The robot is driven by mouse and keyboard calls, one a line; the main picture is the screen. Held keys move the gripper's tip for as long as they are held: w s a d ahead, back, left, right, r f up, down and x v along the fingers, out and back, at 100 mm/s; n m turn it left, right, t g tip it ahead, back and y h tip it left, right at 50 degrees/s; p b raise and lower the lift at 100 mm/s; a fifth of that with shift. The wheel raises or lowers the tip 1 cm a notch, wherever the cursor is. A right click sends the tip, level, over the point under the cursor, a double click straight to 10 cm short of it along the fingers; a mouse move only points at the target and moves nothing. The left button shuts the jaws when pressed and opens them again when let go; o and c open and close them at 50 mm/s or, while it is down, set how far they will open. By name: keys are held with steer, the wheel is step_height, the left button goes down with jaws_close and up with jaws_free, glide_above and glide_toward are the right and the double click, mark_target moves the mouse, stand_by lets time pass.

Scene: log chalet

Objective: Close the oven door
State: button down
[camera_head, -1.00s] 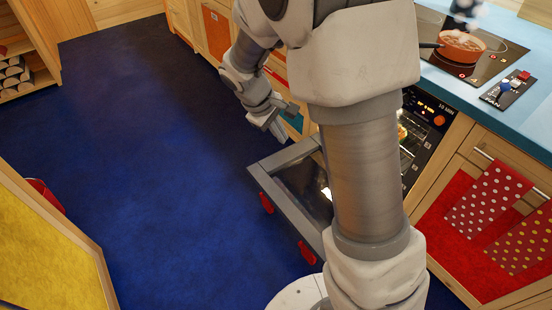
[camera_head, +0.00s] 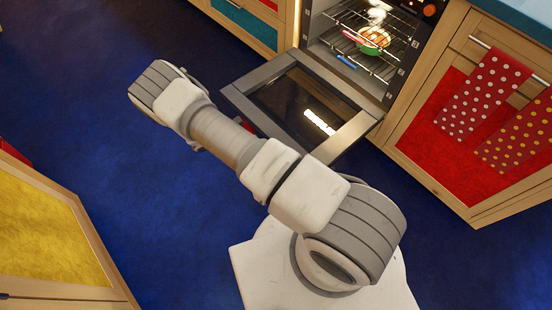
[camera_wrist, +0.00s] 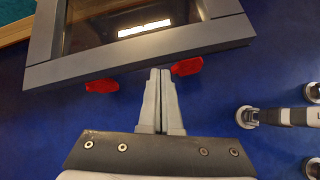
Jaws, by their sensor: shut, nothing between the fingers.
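The oven door (camera_head: 272,76) hangs open and lies about flat in front of the oven (camera_head: 376,40), with its dark glass facing up. In the wrist view the door (camera_wrist: 226,30) fills the top, and two red handle mounts (camera_wrist: 187,66) stick out from its outer edge. My gripper (camera_wrist: 160,72) is shut and empty. Its fingertips point at the door's outer edge, close to and between the red pieces. I cannot tell whether they touch it. In the head view my arm hides the gripper and part of the door's edge.
A food dish (camera_head: 374,38) sits on the oven's wire rack. Polka-dot towels (camera_head: 484,92) hang on the red cabinet at the right. A yellow panel (camera_head: 45,225) stands at the lower left. The blue floor (camera_head: 85,110) is clear on the left.

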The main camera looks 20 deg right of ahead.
steer(key=s+d+f+n+b, duration=0.2)
steer(key=s+f+n, duration=0.2)
steer(key=f, duration=0.9)
steer(key=b+x, duration=0.4)
steer(key=x, duration=0.6)
steer(key=shift+t, duration=0.5)
steer(key=shift+w+r, duration=0.15)
steer(key=shift+r, duration=1)
steer(key=shift+w+r, duration=0.1)
steer(key=shift+r, duration=1.05)
steer(key=shift+r, duration=0.1)
